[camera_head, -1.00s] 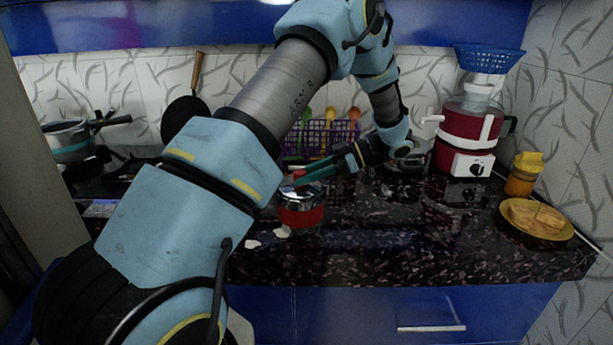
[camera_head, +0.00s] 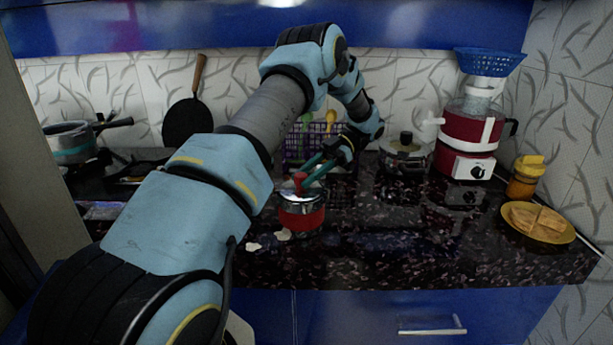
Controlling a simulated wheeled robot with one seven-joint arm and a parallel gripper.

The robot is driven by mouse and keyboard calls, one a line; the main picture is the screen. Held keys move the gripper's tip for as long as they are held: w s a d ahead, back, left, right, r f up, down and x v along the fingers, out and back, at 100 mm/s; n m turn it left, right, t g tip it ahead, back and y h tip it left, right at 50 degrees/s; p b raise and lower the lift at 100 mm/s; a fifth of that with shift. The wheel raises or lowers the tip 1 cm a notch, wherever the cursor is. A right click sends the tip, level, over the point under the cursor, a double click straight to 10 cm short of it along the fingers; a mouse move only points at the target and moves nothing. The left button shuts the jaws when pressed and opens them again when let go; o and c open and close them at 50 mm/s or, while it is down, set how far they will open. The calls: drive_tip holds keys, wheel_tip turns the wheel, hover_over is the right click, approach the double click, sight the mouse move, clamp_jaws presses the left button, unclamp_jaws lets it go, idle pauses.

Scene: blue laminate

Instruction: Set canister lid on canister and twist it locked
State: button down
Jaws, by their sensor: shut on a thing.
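The canister (camera_head: 303,217) is red and stands on the dark counter near the front, just right of my arm. The shiny metal lid (camera_head: 302,196) with a red knob (camera_head: 299,180) sits on top of it. No gap shows between lid and canister, but I cannot tell whether the lid is locked. My gripper (camera_head: 306,182) reaches in from the upper right, with its teal fingers shut on the lid's red knob. My arm partly hides the area left of the canister.
A metal pot (camera_head: 405,160) with a black knob stands behind right. A red juicer (camera_head: 465,135), an orange jar (camera_head: 523,178) and a yellow plate of bread (camera_head: 550,234) are farther right. A purple basket (camera_head: 310,143) stands behind. White scraps (camera_head: 283,235) lie in front. The front right counter is clear.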

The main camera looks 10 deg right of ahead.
drive_tip(key=shift+c, duration=2.2)
unclamp_jaws()
drive_tip(key=shift+r, duration=0.15)
